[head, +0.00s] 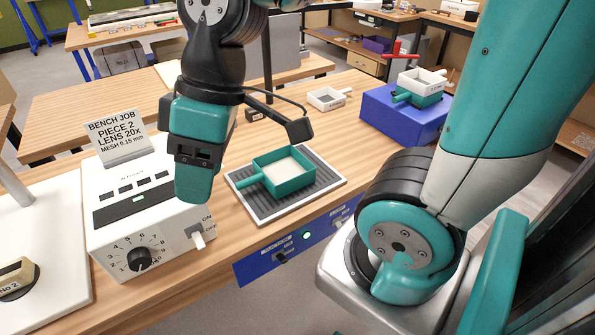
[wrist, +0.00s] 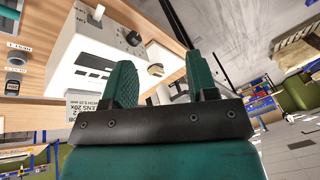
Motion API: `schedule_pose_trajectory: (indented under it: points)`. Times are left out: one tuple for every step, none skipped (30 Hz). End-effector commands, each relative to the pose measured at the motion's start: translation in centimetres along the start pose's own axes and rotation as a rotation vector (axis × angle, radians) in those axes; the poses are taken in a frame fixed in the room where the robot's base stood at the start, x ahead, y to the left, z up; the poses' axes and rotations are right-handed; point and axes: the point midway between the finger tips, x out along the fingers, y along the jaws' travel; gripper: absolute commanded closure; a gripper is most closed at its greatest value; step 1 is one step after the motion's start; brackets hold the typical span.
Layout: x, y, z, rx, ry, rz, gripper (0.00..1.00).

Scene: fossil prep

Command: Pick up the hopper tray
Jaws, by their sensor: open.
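A green tray (head: 264,181) with a side handle and pale contents sits on a grey ribbed mat (head: 240,203) on the bench. A small white tray (head: 341,101) lies behind it. A white tray (head: 419,74) sits on a green one (head: 427,100) on a blue block. I cannot read which is the hopper tray. My gripper (head: 193,192) hangs left of the ribbed mat, beside the white control box, touching no tray.
The white control box (head: 165,225) with a dial and sign stands close to my gripper, and also shows in the wrist view (wrist: 88,62). The blue block (head: 392,112) stands at the right. A blue switch panel (head: 307,240) runs along the bench front. Bare wood lies behind the mat.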

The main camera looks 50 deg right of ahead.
Motion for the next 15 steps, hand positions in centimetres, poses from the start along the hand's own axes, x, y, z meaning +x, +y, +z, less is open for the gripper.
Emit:
schedule_pose_trajectory:
  points:
    - [1.1, 3.1, -0.1, -0.032, 0.013, 0.012, 0.47]
    - [1.3, 5.0, -0.2, -0.069, 0.024, 0.021, 0.47]
    - [1.6, 7.7, -0.2, -0.124, 0.038, 0.036, 0.47]
    - [1.8, 9.8, 0.0, -0.165, 0.049, 0.048, 0.47]
    - [1.9, 11.8, 0.3, -0.208, 0.058, 0.062, 0.47]
    - [2.0, 14.5, 1.0, -0.263, 0.068, 0.081, 0.47]
    - [2.1, 16.5, 1.6, -0.305, 0.075, 0.096, 0.47]
    - [2.2, 18.3, 2.3, -0.344, 0.081, 0.111, 0.47]
    - [2.2, 20.6, 3.4, -0.395, 0.087, 0.131, 0.47]
    - [2.2, 22.2, 4.2, -0.43, 0.09, 0.146, 0.47]
    - [2.2, 23.6, 5.0, -0.463, 0.092, 0.159, 0.47]
    - [2.2, 25.2, 6.1, -0.502, 0.094, 0.176, 0.47]
    - [2.3, 26.2, 6.9, -0.527, 0.094, 0.187, 0.47]
    - [2.2, 27.1, 7.5, -0.552, 0.094, 0.198, 0.47]
    - [2.2, 28.1, 8.3, -0.577, 0.093, 0.209, 0.47]
